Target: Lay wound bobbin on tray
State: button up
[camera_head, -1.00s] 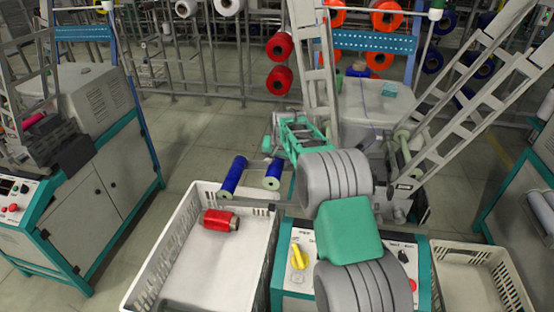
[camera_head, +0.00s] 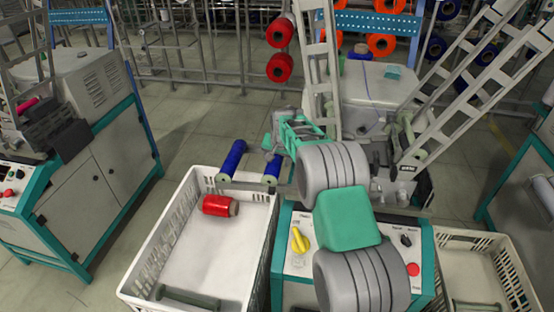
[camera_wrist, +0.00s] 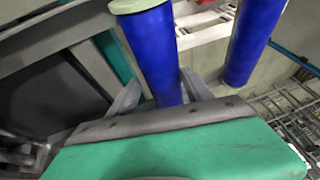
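A blue wound bobbin (camera_head: 272,171) with a pale green end is held between the fingers of my gripper (camera_wrist: 162,80). In the wrist view this bobbin (camera_wrist: 155,55) stands upright in the picture, a finger on each side. In the head view my arm hides most of my gripper. A second blue bobbin (camera_head: 233,160) lies to the left of the held one; it shows at right in the wrist view (camera_wrist: 252,40). A narrow grey ledge (camera_head: 252,187), perhaps the tray, runs beneath both bobbins. I cannot tell whether the held bobbin touches it.
A white crate (camera_head: 140,262) holds a red bobbin (camera_head: 216,206) and a greenish bare tube (camera_head: 188,298). The winding machine's panel (camera_head: 300,262), with a yellow knob (camera_head: 299,240), stands right of it. Another crate (camera_head: 490,245) is at right. Open floor lies between the left machine (camera_head: 85,170) and the crate.

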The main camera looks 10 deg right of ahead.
jog(key=shift+o, duration=1.3)
jog(key=v, duration=0.7)
jog(key=shift+s+r, duration=0.15)
jog(key=shift+r, duration=0.2)
